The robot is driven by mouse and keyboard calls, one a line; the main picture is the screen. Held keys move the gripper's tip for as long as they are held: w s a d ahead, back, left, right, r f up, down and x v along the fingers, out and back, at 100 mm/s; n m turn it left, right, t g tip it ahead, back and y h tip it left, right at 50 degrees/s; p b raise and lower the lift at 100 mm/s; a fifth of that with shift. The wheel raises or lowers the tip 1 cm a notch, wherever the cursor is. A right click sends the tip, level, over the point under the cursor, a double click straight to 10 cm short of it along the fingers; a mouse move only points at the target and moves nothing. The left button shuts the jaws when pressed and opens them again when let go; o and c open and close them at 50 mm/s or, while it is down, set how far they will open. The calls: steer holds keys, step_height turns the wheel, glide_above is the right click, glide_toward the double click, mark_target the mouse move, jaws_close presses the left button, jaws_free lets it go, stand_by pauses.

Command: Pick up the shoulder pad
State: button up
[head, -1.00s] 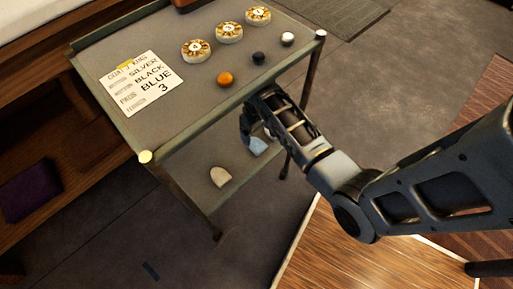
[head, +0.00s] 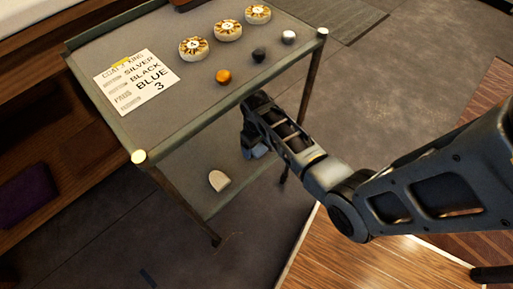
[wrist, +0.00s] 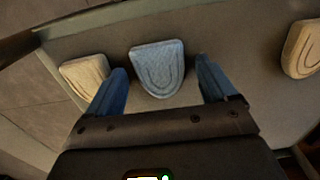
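A blue shoulder pad (wrist: 157,68) with a curved stitched outline lies flat on the cart's lower shelf in the wrist view. My gripper (wrist: 161,76) is open, with one blue finger on each side of the pad and gaps between. It holds nothing. In the head view my gripper (head: 250,128) reaches under the cart's top edge. The blue pad (head: 258,152) is mostly hidden behind it there. A cream pad (wrist: 84,76) lies left of the left finger, and shows in the head view (head: 219,181). Another cream pad (wrist: 302,50) lies at the far right.
The cart's top shelf (head: 190,100) overhangs the lower one. It holds a lettered card (head: 136,82), several gold rosettes (head: 193,48) and small balls, one orange (head: 223,76). A cart leg (head: 312,75) stands right of my gripper.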

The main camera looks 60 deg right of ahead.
mark_target(256, 147)
steer(key=c, duration=1)
steer(key=shift+r, duration=0.1)
steer(key=shift+r, duration=0.5)
step_height(256, 147, up, 3)
steer(key=shift+f+p, duration=0.2)
steer(key=shift+p, duration=0.5)
steer(key=s+a+r+p, duration=0.1)
steer(key=s+r, duration=0.1)
steer(key=s, duration=0.1)
steer(key=s+a+r+p, duration=0.1)
steer(key=s+r, duration=0.2)
steer(key=s, duration=0.1)
steer(key=s+a+r+p, duration=0.1)
steer(key=s+r, duration=0.1)
steer(key=s, duration=0.2)
steer(key=shift+a+r, duration=0.15)
steer(key=shift+a, duration=0.2)
